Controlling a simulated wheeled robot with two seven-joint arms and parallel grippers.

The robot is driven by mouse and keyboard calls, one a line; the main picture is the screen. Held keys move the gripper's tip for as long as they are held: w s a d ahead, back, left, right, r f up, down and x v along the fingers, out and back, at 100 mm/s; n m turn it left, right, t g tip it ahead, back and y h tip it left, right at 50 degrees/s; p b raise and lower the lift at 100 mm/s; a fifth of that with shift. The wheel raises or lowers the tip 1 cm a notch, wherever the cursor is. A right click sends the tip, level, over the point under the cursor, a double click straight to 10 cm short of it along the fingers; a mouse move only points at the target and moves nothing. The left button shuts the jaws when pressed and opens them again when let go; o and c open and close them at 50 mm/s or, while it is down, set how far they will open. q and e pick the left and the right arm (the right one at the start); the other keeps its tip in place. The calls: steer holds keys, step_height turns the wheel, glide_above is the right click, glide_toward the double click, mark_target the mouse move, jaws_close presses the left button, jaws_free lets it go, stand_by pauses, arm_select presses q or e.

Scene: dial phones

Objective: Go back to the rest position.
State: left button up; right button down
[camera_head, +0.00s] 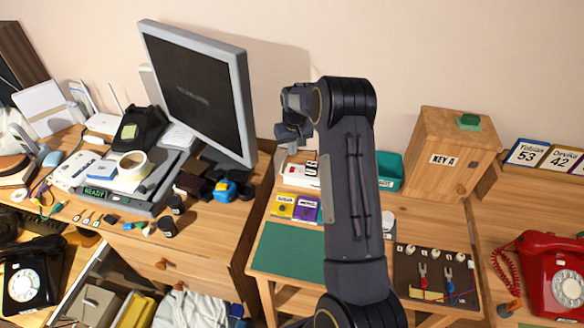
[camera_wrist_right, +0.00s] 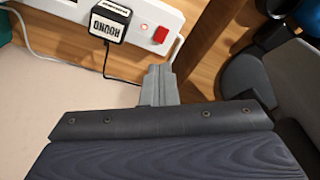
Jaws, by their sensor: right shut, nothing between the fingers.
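My right arm rises through the middle of the head view and bends over at the top. Its gripper (camera_head: 291,142) hangs in front of the wall, just right of the grey monitor (camera_head: 200,85). In the right wrist view the gripper's grey fingers (camera_wrist_right: 159,82) are together with nothing between them. The fingers look apart from the strip, though the gap is hard to judge. My left gripper is not in view.
A wooden KEY A box (camera_head: 450,155) stands right of my arm, with a teal bin (camera_head: 389,171) beside it. A green mat (camera_head: 287,252) lies clear on the middle desk. A red dial phone (camera_head: 553,275) is at right, a black one (camera_head: 32,275) at left.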

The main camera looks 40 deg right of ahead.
steer(key=shift+r, duration=0.25)
stand_by(0.3)
steer(key=s+a+r+t+y, duration=0.3)
steer(key=s+a+r, duration=1.15)
steer(key=r, duration=0.35)
steer(key=s+a+n, duration=0.1)
steer(key=s+a, duration=0.5)
steer(key=s, duration=0.3)
steer(key=s+a+f+n+t+y, duration=0.1)
steer(key=s+a, duration=0.5)
steer(key=s, duration=0.3)
steer(key=shift+s+a+f+n, duration=0.15)
steer(key=shift+s+a+n, duration=0.1)
steer(key=shift+n, duration=0.05)
